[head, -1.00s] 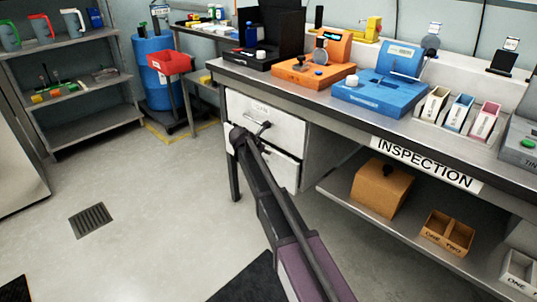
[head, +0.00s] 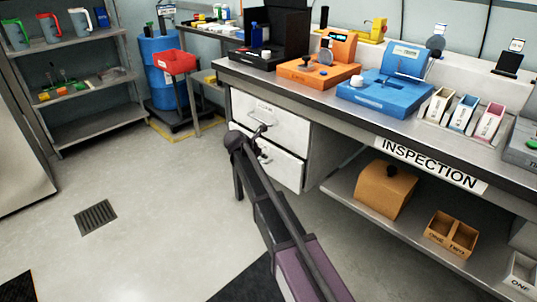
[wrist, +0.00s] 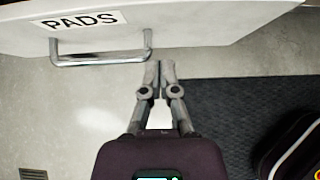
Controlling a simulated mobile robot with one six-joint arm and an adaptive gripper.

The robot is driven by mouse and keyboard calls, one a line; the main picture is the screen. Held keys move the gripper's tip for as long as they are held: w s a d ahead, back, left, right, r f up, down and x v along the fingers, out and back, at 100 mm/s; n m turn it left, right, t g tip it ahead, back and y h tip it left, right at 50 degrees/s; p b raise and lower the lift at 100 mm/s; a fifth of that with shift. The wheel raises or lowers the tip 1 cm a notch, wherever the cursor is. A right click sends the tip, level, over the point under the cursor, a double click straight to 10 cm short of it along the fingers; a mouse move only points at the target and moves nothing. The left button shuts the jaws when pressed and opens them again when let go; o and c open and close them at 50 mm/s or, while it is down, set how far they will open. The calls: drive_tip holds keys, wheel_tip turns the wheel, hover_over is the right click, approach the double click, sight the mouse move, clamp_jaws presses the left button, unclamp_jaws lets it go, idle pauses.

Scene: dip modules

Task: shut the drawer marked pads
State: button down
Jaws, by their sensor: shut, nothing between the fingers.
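The drawer marked PADS (wrist: 200,22) shows as a white front across the top of the wrist view. Its label reads PADS, with a metal bar handle (wrist: 100,60) just below. My gripper (wrist: 160,66) is shut and empty, its fingertips at the lower edge of this front, right of the handle. I cannot tell whether they touch it. In the head view two white drawers, an upper one (head: 290,125) and a lower one (head: 285,170), sit under the bench's left end. My arm hides part of them and my fingertips. The upper label is too small to read surely.
The inspection bench (head: 345,112) carries an orange device (head: 315,72) and a blue device (head: 385,92). Its lower shelf holds a brown box (head: 383,190). A dark mat (wrist: 235,125) lies on the floor at right. Open floor with a drain (head: 95,217) is at left.

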drive_tip(key=p+v, duration=0.7)
drive_tip(key=v, duration=0.3)
drive_tip(key=shift+s+a, duration=0.1)
idle(0.4)
drive_tip(key=t+h+b, duration=0.6)
drive_tip(key=b, duration=1.5)
approach(282, 154)
drive_tip(key=f+v, duration=0.1)
drive_tip(key=v, duration=0.5)
drive_tip(key=shift+s+a+b, duration=0.1)
drive_tip(key=shift+b, duration=0.2)
drive_tip(key=x, duration=1.4)
drive_tip(key=shift+r, duration=0.3)
